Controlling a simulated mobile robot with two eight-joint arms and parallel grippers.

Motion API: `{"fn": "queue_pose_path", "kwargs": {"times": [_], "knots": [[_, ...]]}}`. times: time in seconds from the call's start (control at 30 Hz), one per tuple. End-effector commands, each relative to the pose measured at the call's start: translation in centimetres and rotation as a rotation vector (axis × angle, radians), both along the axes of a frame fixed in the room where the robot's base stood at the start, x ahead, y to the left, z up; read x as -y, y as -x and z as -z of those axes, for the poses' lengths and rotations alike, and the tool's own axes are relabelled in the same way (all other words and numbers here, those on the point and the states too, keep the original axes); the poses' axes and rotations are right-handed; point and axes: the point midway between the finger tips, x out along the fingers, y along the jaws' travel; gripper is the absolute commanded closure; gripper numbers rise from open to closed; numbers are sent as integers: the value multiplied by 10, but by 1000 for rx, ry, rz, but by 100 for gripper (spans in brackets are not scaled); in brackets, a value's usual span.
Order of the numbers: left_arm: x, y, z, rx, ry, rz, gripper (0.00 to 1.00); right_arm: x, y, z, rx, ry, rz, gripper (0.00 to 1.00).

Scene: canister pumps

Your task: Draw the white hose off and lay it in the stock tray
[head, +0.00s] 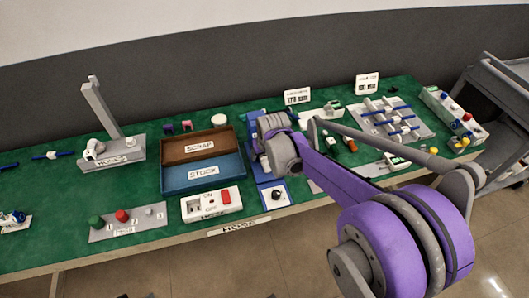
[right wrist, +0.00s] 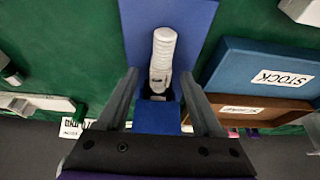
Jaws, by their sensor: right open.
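The white hose (right wrist: 162,48) is a short ribbed piece in the right wrist view, lying over a blue panel with its near end at a dark fitting by a blue block (right wrist: 157,116). My right gripper (right wrist: 160,78) is open, with one finger on each side of the hose's near end and gaps on both sides. In the head view the right gripper (head: 264,150) is over the blue pump station and hides the hose. The blue stock tray (head: 181,187) is just left of it, labelled STOCK and empty; it also shows in the right wrist view (right wrist: 235,82). My left gripper is not in view.
A brown scrap tray (head: 177,150) adjoins the stock tray at the back. A white switch box (head: 211,205) with a red switch stands in front of them. A grey post stand (head: 117,150) is at left. A grey rack (head: 395,121) is at right.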

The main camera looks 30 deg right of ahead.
Motion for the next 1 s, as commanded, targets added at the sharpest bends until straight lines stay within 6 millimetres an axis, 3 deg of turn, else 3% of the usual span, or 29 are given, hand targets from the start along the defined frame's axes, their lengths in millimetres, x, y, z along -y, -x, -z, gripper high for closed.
{"fn": "queue_pose_path", "kwargs": {"times": [0.23,0.6,1.0], "knots": [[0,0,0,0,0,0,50,0,0,0,0,0,0,34],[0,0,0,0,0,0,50,0,0,0,0,0,0,100],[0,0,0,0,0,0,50,-1,3,0,0,0,0,100]]}}
